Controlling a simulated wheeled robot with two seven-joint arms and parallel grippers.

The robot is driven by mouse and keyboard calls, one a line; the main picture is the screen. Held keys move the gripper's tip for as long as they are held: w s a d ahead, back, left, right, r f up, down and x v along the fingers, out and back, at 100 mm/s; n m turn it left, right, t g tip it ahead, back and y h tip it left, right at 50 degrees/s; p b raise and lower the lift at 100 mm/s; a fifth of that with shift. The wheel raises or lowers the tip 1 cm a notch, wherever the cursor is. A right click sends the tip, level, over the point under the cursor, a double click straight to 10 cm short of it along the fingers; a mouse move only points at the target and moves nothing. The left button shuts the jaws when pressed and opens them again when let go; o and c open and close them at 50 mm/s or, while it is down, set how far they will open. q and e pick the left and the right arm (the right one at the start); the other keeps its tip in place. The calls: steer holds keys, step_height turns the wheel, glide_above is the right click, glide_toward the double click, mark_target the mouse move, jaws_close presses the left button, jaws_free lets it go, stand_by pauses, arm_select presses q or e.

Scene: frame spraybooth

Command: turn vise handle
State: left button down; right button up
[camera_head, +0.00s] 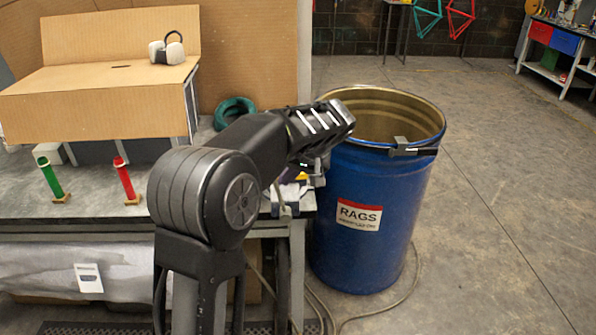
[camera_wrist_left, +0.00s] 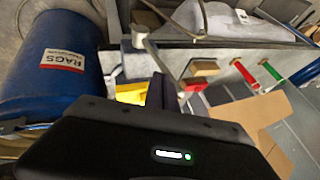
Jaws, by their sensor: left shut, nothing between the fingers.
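The vise (camera_head: 292,207) is at the right front corner of the grey bench, partly hidden behind my left arm. Its thin grey handle bar (camera_wrist_left: 160,60) shows in the left wrist view, running aslant from a rounded light end down towards a red-tipped part. My left gripper (camera_wrist_left: 158,92) is dark and shut with nothing in it, just beside the bar. I cannot tell whether it touches the bar. In the head view, my forearm hides much of the gripper (camera_head: 316,168). My right gripper is in neither view.
A blue rags drum (camera_head: 370,215) stands close to the right of the bench corner. A red tube (camera_head: 126,180) and a green tube (camera_head: 50,179) stand on the bench.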

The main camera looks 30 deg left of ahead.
arm_select(q)
steer(key=shift+s+a+f, duration=0.1)
steer(key=shift+a, duration=0.1)
stand_by(0.4)
steer(key=shift+s+a+f+t+h+b, duration=0.2)
steer(key=shift+s+a+t+h+b, duration=0.35)
steer(key=shift+b, duration=0.7)
steer(key=s+a+f+n+t+h+b, duration=0.1)
steer(key=s+a+f+t+h+b, duration=0.1)
steer(key=s+a+f+h+b, duration=0.1)
steer(key=shift+s+a+b, duration=0.75)
steer(key=shift+a+b, duration=0.4)
steer(key=shift+a, duration=0.45)
steer(key=shift+r, duration=0.1)
